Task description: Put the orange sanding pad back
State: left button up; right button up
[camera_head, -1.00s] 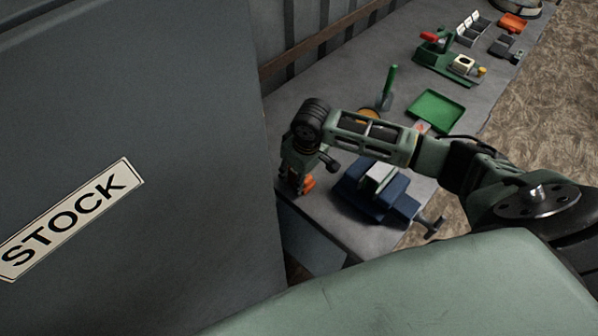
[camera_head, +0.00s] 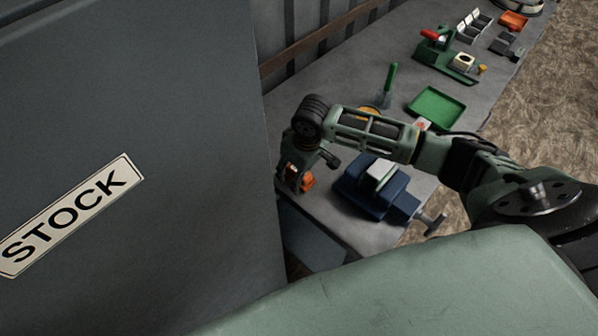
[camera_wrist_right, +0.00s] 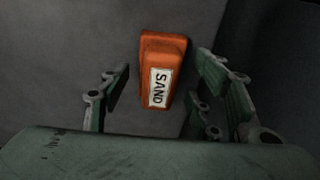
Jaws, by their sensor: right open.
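The orange sanding pad (camera_wrist_right: 163,70) with a white SAND label lies on the grey bench top in the right wrist view. It also shows in the head view (camera_head: 305,182), partly hidden by my gripper. My right gripper (camera_wrist_right: 160,95) is open, with one finger on each side of the pad and visible gaps between. In the head view my right gripper (camera_head: 297,180) points down over the bench corner beside the cabinet. My left gripper is not in view.
A grey STOCK cabinet (camera_head: 140,110) stands close on the left. A blue vise (camera_head: 374,187) sits right of the gripper. A green tray (camera_head: 435,108), a green-handled tool (camera_head: 388,85) and a green machine (camera_head: 447,55) stand farther along the bench (camera_head: 325,95).

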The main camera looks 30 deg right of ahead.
notch_tip(320, 180, up, 11)
jog(key=s+b, duration=0.1)
jog(key=shift+s+d+r, duration=0.2)
jog(key=shift+s+d, duration=0.1)
dwell(0.4)
